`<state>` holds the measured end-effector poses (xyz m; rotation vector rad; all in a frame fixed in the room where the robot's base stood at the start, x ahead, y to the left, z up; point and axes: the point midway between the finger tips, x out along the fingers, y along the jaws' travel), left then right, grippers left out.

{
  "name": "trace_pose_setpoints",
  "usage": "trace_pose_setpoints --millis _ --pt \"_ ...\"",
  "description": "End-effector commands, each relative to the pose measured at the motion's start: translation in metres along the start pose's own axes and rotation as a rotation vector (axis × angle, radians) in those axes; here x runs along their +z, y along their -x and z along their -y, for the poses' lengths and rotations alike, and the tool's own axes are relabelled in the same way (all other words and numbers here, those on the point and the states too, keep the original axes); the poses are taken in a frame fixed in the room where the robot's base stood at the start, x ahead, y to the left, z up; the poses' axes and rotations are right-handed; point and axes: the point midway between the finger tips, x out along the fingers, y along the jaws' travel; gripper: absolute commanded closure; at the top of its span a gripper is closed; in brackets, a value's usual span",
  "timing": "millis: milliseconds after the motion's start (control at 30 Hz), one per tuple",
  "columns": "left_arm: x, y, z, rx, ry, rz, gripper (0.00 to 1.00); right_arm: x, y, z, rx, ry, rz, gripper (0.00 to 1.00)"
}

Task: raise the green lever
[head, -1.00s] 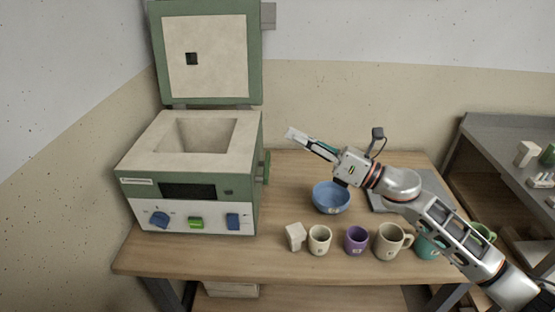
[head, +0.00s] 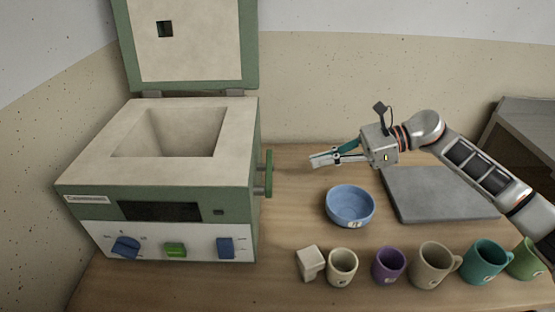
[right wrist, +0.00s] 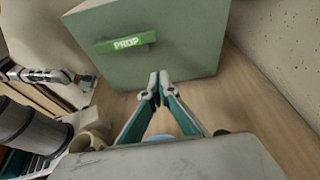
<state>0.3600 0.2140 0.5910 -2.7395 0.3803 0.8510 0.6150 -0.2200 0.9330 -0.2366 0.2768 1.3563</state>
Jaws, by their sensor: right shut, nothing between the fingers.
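The green lever (head: 268,172) is on the right side wall of the green and cream kiln (head: 75,185). In the right wrist view the lever (right wrist: 125,43) is a green bar marked "PROP". My right gripper (head: 314,161) is shut and empty. It points left at the kiln's side, to the right of the lever, with a gap between them. In the right wrist view its fingertips (right wrist: 158,86) are together, below and right of the lever. A jointed silver arm shows at the left edge there; I cannot make out its fingers. My left gripper is outside the head view.
The kiln lid (head: 190,40) stands open. A blue bowl (head: 350,207) sits below my right gripper, and a grey slab (head: 440,194) lies to its right. A pale block (head: 310,263) and several mugs line the front. Bare table lies between kiln and bowl.

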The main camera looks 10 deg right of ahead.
Motion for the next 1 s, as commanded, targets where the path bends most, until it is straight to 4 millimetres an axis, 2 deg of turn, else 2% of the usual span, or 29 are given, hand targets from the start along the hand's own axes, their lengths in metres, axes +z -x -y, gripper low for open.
trace_pose_setpoints --millis 33,67,567,767,1000 --pt "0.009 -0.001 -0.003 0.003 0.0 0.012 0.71 -0.009 -0.003 0.0 0.003 -0.008 -0.002 1.0" --pt "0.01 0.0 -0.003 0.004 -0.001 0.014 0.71 -0.01 -0.004 0.0 0.003 -0.009 -0.002 1.0" --pt "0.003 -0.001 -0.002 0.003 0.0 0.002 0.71 -0.009 -0.008 0.0 0.003 -0.008 0.0 1.0" --pt "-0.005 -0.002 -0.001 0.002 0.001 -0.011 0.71 -0.007 -0.035 -0.001 0.006 -0.008 0.002 1.0" --pt "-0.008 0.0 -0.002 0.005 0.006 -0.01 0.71 -0.006 -0.082 -0.001 0.005 -0.008 0.002 1.0"
